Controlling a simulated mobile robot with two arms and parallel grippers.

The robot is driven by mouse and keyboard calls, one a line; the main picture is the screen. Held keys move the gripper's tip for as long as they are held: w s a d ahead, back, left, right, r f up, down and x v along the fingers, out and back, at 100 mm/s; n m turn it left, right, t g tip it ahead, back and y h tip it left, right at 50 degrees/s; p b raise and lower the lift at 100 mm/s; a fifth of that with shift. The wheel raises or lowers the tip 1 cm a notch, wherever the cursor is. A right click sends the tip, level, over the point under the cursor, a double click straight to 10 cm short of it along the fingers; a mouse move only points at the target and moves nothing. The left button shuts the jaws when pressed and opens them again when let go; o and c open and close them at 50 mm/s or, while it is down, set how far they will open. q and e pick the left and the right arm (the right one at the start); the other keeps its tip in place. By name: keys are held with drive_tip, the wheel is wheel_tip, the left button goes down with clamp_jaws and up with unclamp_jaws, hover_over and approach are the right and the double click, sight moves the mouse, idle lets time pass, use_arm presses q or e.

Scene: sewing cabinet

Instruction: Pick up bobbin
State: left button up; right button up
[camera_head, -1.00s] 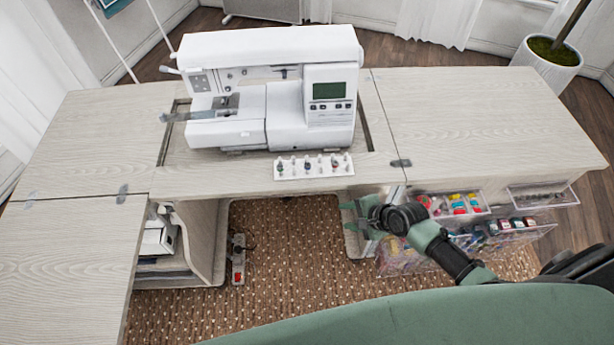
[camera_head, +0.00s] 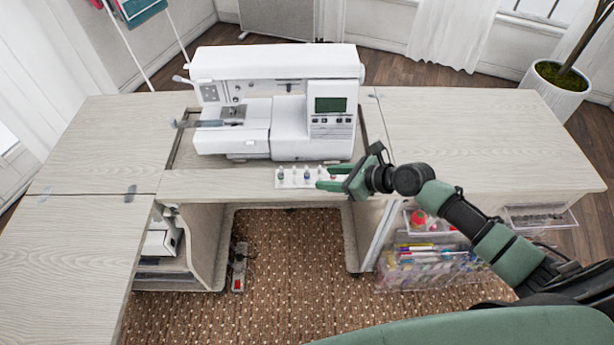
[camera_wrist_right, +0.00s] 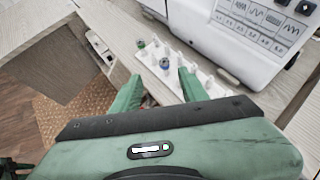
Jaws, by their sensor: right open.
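A white bobbin holder (camera_head: 284,184) with several upright pegs lies on the front edge of the cabinet top, before the sewing machine. Small bobbins sit on some pegs. In the wrist view, a green bobbin (camera_wrist_right: 141,43) and a blue bobbin (camera_wrist_right: 165,63) show beyond my fingers. My right gripper (camera_head: 326,177) is open and reaches over the right part of the holder, hiding the pegs there. In the wrist view its two fingers (camera_wrist_right: 158,84) are spread, with no bobbin clearly held between them. My left gripper is not in view.
The white sewing machine (camera_head: 275,120) stands close behind the holder. The cabinet top (camera_head: 470,140) is clear to the right. Clear bins (camera_head: 425,265) with coloured supplies hang below the right side. The knee space under the front edge is open.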

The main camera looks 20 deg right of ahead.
sight(306, 175)
drive_tip(key=x, duration=0.6)
drive_tip(key=shift+w+d+f, duration=0.1)
drive_tip(key=shift+w+d, duration=0.05)
drive_tip(key=shift+w, duration=0.3)
clamp_jaws()
